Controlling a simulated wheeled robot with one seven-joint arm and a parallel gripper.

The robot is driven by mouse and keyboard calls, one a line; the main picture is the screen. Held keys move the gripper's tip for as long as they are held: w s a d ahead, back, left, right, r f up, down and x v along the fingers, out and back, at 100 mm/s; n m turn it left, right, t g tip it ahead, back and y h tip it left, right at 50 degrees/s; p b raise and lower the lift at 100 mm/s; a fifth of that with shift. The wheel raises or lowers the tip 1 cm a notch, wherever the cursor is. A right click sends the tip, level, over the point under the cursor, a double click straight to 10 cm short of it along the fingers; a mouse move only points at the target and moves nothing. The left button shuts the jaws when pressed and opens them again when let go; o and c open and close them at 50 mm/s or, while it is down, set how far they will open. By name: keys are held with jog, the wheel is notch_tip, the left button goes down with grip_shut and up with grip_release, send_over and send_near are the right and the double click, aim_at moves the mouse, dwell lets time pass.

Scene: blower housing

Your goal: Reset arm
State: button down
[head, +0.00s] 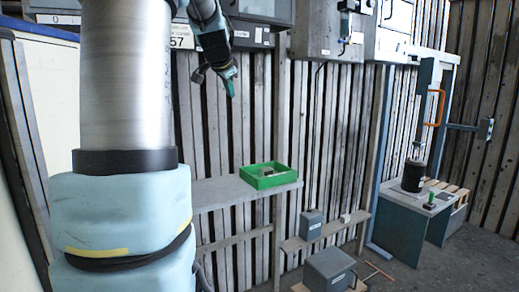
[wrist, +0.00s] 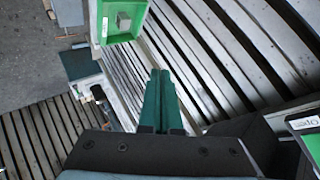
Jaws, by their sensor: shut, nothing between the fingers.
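My gripper (head: 231,87) hangs in the air in the upper middle of the head view, in front of the slatted wall and above the grey shelf. In the wrist view my gripper (wrist: 160,75) shows its two green fingers pressed together with nothing between them. My arm is folded, and its large column link fills the left of the head view.
A green tray (head: 270,175) holding a small grey block sits on the grey shelf (head: 225,193); the tray also shows in the wrist view (wrist: 103,28). Grey boxes stand on a lower bench (head: 325,240). A dark cylinder (head: 413,175) stands on the right table (head: 400,197).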

jog(key=s+d+f+n+g, duration=0.1)
jog(key=s+f+n+g, duration=0.2)
jog(key=s+f, duration=0.6)
jog(key=s+d+f+n+g, duration=0.2)
jog(key=s+f, duration=0.4)
jog(key=f, duration=0.6)
jog(key=s+f+n+g, duration=0.4)
jog(key=s+f, duration=0.6)
jog(key=s, duration=0.6)
jog(key=shift+a+f+y, duration=0.2)
jog(key=shift+f+y, duration=0.2)
jog(key=shift+w, duration=0.1)
